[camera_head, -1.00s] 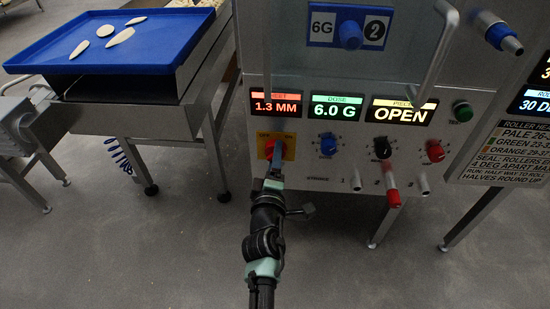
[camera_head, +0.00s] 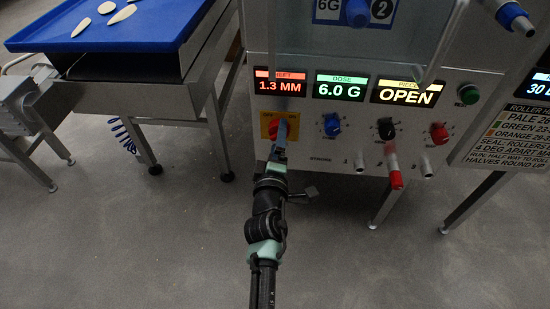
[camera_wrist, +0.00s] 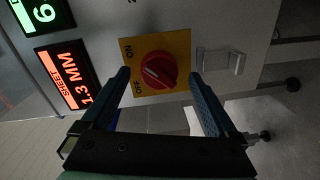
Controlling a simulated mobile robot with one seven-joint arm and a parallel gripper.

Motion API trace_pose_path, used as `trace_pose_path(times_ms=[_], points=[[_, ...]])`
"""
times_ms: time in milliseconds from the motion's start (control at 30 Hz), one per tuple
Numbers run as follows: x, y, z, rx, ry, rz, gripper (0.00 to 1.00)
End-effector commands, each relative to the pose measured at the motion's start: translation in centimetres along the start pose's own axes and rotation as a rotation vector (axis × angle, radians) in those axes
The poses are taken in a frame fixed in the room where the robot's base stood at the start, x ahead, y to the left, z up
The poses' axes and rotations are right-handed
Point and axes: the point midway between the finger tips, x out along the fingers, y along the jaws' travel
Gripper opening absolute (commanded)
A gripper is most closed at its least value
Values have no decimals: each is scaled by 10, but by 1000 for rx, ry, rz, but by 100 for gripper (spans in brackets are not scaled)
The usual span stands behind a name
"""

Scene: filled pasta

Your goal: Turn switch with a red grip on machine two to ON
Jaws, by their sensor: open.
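The switch with a red grip (camera_head: 273,129) sits on a yellow plate (camera_head: 264,118) low on the left of the machine's front panel. In the wrist view the round red grip (camera_wrist: 158,69) faces me, with a white mark on it, beside the printed words ON and OFF. I cannot tell surely which word the mark points at. My gripper (camera_head: 281,138) is at the switch in the head view and partly covers it. In the wrist view my gripper (camera_wrist: 159,75) is open, with one blue finger on each side of the grip and visible gaps between.
Blue, black and red knobs (camera_head: 331,125) stand in a row to the right, with a red-tipped lever (camera_head: 395,178) below them. Displays (camera_head: 341,87) hang above. A blue tray (camera_head: 150,35) with dough pieces is at the upper left. The floor in front is clear.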

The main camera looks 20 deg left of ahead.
Motion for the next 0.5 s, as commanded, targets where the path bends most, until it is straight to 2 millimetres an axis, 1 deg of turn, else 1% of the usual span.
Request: trace_pose_path(times_ms=[133,400,500], points=[[-24,3,-1,1,-1,-3,94],[-76,2,0,3,-2,-4,94],[-93,1,0,2,-2,-4,94]])
